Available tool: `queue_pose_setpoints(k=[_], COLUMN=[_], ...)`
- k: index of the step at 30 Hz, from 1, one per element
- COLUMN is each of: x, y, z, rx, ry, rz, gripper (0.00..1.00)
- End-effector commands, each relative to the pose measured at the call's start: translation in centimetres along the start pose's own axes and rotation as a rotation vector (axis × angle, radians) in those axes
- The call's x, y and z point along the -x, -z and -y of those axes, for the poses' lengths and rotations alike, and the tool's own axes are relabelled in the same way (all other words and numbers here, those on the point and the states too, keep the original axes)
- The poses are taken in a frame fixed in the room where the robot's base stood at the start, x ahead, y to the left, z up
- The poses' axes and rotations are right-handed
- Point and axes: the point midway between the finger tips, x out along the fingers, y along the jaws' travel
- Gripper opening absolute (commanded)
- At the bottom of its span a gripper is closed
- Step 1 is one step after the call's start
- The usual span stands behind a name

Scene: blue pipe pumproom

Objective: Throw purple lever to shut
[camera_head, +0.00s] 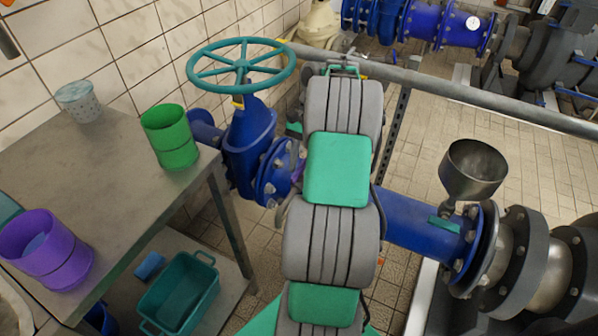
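My arm rises through the middle of the picture, grey with green panels, and covers part of the blue pipe (420,225). My gripper cannot be made out; the far end of the arm hides that area. No purple lever shows clearly. A small purplish sliver (295,161) shows at the left edge of my arm, beside the blue flange (268,178); I cannot tell whether it is the lever or how it is set. The blue valve (248,140) with a teal handwheel (241,64) stands just left of the arm.
A grey table (110,190) at left holds a green cup (170,138), a purple cup (47,250) and a speckled cup (78,101). A teal crate (183,298) is below. A grey rail (470,92) crosses behind my arm; a metal funnel (472,172) stands right.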

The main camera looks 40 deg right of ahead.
Motion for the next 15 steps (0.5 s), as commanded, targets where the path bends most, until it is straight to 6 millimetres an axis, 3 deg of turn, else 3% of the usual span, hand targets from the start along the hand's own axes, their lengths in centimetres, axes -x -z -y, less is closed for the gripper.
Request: queue_pose_setpoints(k=[5, 15], x=[0.08, 0.07], y=[-0.09, -0.10], z=[0.07, 0.08], rx=[0.002, 0.002], ry=[0.000, -0.001], rz=[0.000, 0.000], gripper=[0.33, 0.05])
